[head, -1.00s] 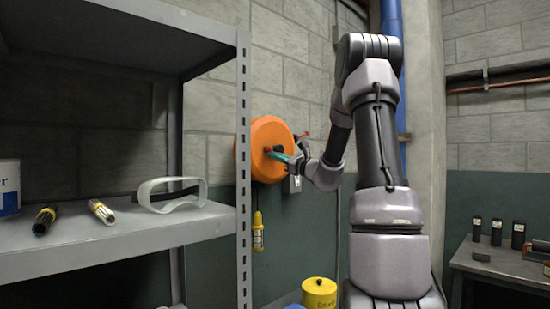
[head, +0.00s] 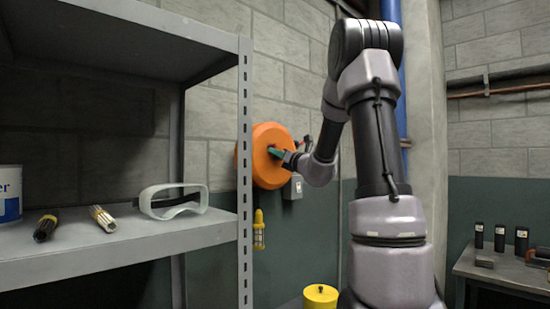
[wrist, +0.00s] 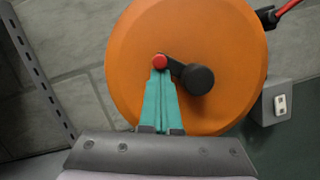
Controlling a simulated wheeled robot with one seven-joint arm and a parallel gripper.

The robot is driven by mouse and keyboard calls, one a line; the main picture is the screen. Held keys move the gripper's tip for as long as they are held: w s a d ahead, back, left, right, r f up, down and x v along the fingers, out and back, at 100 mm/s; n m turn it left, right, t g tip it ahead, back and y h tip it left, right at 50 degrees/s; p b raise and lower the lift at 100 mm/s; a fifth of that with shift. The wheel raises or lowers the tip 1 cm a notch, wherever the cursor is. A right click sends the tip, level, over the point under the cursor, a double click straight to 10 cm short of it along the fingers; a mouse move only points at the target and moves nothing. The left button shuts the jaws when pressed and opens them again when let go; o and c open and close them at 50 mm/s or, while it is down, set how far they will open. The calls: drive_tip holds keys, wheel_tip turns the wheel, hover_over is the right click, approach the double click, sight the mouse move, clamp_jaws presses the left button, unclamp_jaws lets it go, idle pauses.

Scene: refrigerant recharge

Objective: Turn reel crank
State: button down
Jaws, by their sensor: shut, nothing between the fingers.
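The round orange reel (head: 266,170) is mounted on the block wall, and it fills the upper middle of the wrist view (wrist: 135,45). Its crank is a short dark arm (wrist: 177,70) between a red knob (wrist: 160,61) and a larger black round piece (wrist: 198,79) near the reel's middle. My gripper (wrist: 160,75) has its teal fingers shut with nothing between them. The fingertips are at the lower edge of the red knob; I cannot tell whether they touch it. In the head view my gripper (head: 272,152) is in front of the reel's face, and the red knob is hidden.
A grey metal shelf (head: 130,240) with goggles (head: 172,202) stands at the left, its post (head: 245,200) close to the reel. A grey switch box (head: 294,187) and a yellow lamp (head: 259,232) are near the reel. A yellow container (head: 320,296) is below.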

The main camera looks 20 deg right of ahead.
drive_tip(key=shift+w+d+r+m+h, duration=0.15)
drive_tip(key=shift+d+r+m+h, duration=0.3)
drive_tip(key=shift+m, duration=0.4)
drive_tip(key=shift+w+d+r+m+h, duration=0.1)
drive_tip(key=shift+d+r+m+h, duration=0.1)
drive_tip(key=shift+r+m, duration=0.45)
drive_tip(key=shift+w+d+r+m+h, duration=0.15)
drive_tip(key=shift+d+r+m+h, duration=0.15)
drive_tip(key=shift+m, duration=0.7)
drive_tip(key=shift+r, duration=0.15)
drive_tip(key=shift+f, duration=0.2)
